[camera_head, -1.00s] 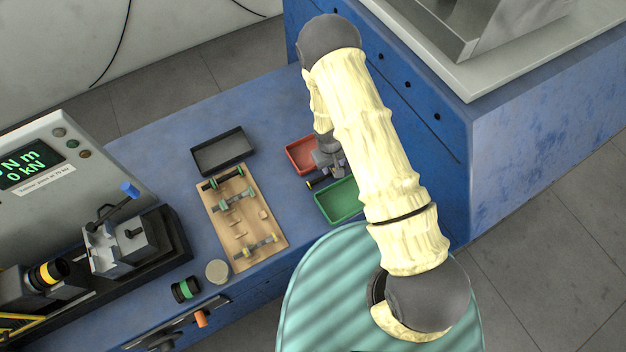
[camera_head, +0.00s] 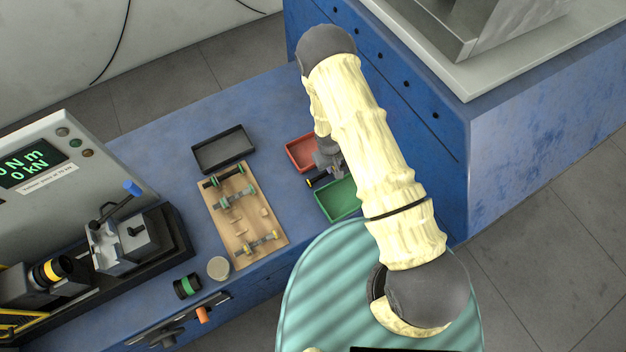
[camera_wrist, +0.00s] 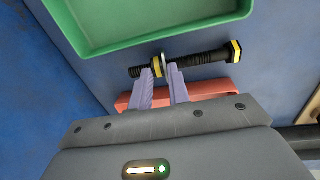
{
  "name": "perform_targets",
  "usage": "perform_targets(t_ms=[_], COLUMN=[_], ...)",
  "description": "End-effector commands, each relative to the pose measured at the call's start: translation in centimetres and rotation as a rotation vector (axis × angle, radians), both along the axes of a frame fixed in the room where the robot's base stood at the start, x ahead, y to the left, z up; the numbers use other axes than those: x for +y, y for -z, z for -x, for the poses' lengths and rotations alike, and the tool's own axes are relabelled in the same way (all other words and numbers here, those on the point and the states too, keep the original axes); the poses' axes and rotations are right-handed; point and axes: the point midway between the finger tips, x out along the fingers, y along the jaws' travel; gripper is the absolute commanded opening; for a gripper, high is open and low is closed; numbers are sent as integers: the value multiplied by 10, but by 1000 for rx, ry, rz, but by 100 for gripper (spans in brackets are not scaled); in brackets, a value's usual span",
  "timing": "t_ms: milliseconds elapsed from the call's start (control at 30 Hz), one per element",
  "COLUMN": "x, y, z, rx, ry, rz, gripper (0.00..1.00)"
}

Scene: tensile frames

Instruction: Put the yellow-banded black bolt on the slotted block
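The yellow-banded black bolt (camera_wrist: 205,59) lies across the wrist view, between the green and red trays. It has a yellow end at the right and a yellow band with a grey ring near the fingertips. Its end also shows in the camera_head view (camera_head: 317,182). My gripper (camera_wrist: 159,71) has its two fingers at the bolt, either side of the yellow band, with a small gap between them. I cannot tell whether they press on it. A wooden board (camera_head: 232,228) with small raised blocks stands left of the trays. I cannot tell which part is the slotted block.
The green tray (camera_head: 325,209) and red tray (camera_head: 291,154) flank my gripper. An empty black tray (camera_head: 223,163) is behind the board. The board bears several banded pieces. A testing machine (camera_head: 125,240) stands at the left. A green-banded black cylinder (camera_head: 187,286) and pale disc (camera_head: 218,268) are nearby.

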Motion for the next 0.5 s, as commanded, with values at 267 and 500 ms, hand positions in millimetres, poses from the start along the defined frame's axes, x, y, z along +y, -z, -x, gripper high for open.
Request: perform_targets(t_ms=[267,500], x=[0,1], y=[0,-6], z=[0,-1], rx=[-1,-3], ry=[0,1], rz=[-1,-2], gripper=[0,0])
